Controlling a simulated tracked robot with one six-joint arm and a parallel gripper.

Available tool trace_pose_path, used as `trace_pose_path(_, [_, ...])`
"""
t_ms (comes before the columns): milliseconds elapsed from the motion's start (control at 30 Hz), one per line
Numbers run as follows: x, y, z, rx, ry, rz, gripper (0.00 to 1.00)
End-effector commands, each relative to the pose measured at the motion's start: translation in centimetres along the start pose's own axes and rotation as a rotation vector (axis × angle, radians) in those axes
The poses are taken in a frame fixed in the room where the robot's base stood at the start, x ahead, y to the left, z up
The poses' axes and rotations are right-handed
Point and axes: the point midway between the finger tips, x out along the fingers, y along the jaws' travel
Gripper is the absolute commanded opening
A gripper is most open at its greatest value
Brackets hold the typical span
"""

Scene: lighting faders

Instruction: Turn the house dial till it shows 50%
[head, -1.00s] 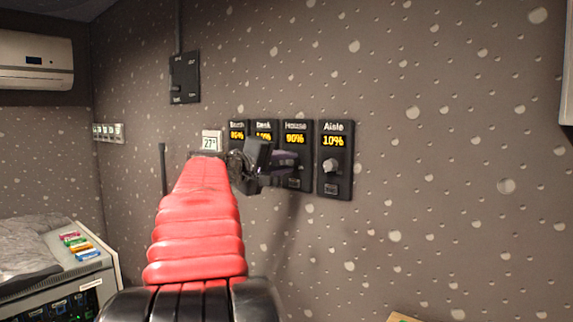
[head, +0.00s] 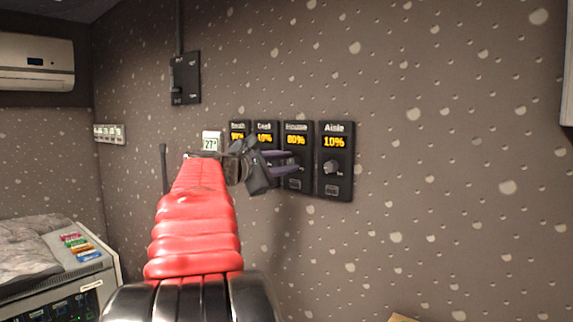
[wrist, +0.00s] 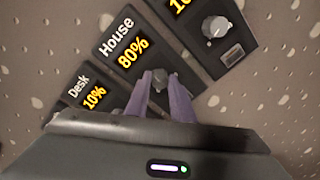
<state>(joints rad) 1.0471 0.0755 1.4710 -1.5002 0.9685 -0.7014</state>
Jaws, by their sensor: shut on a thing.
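The house dial's black panel (head: 297,142) is on the wall, second from the right in a row of dial panels, and its display reads 80%. In the wrist view the House panel (wrist: 116,38) also shows 80%, with its grey knob (wrist: 160,77) below the display. My gripper (head: 291,160) is at that knob, its two purple fingers (wrist: 161,88) shut on either side of it. The gripper body hides part of the panel's lower left in the head view.
The Aisle panel (head: 335,165) reads 10% and stands just right of the House panel. The Desk panel (head: 264,130) reads 10% at the left, with another panel (head: 238,128) beyond it. A small 27° display (head: 210,142) hangs further left.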

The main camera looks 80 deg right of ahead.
Motion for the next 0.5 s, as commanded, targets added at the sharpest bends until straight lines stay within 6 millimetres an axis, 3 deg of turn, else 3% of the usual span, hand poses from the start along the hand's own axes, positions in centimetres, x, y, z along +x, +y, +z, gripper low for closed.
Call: trace_pose_path(500, [0.14, -0.59, -0.65, -0.494, -0.022, -0.013, 0.00])
